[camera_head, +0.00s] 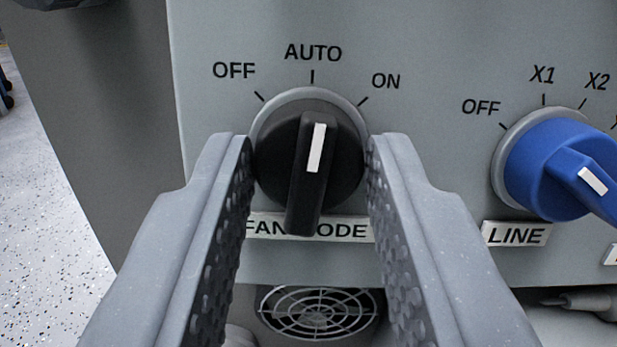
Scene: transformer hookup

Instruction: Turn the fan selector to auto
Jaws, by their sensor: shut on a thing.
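The fan selector (312,165) is a round black knob on the grey panel (420,60), with a raised bar and a white pointer mark. OFF, AUTO and ON are printed above it, and a FAN MODE label (350,230) is below, partly covered by the bar. The white mark points up, close to the AUTO tick, leaning very slightly towards ON. My gripper (309,150) has one finger on each side of the knob, shut on its round body, with the raised bar between the fingers.
A blue LINE knob (560,170) sits to the right, its pointer turned to the lower right. A round vent grille (320,312) is below the selector. Speckled floor (50,220) shows at the left, beyond the cabinet's side.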

